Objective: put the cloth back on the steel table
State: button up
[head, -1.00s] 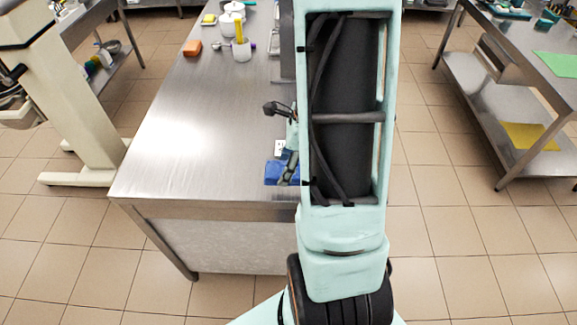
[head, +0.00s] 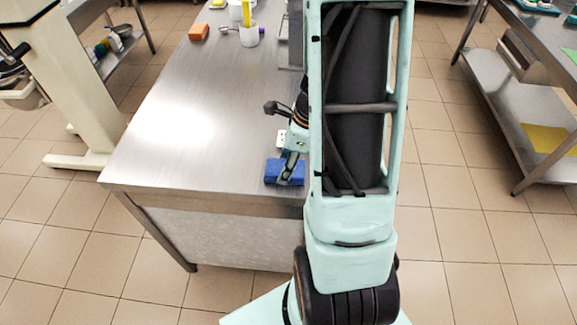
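A blue folded cloth (head: 285,174) shows at the front part of the steel table (head: 185,125), close to its front edge. My gripper (head: 289,171) points down at the cloth, and a dark finger overlaps its middle. I cannot tell whether the fingers are closed on the cloth or whether the cloth touches the tabletop. My own arm hides the table's right side and part of the area beside the gripper.
An orange block (head: 199,32) and a white cup (head: 249,36) stand at the table's far end. The table's left and middle are clear. A second steel table with a yellow sheet (head: 549,139) on its lower shelf stands at the right.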

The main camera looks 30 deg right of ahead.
aim_at(297, 168)
jog(key=shift+f, duration=0.15)
jog(key=o, duration=1.1)
jog(key=p+v, duration=0.1)
jog(key=v, duration=1.1)
jog(key=shift+p, duration=0.35)
jog(key=shift+w, duration=0.15)
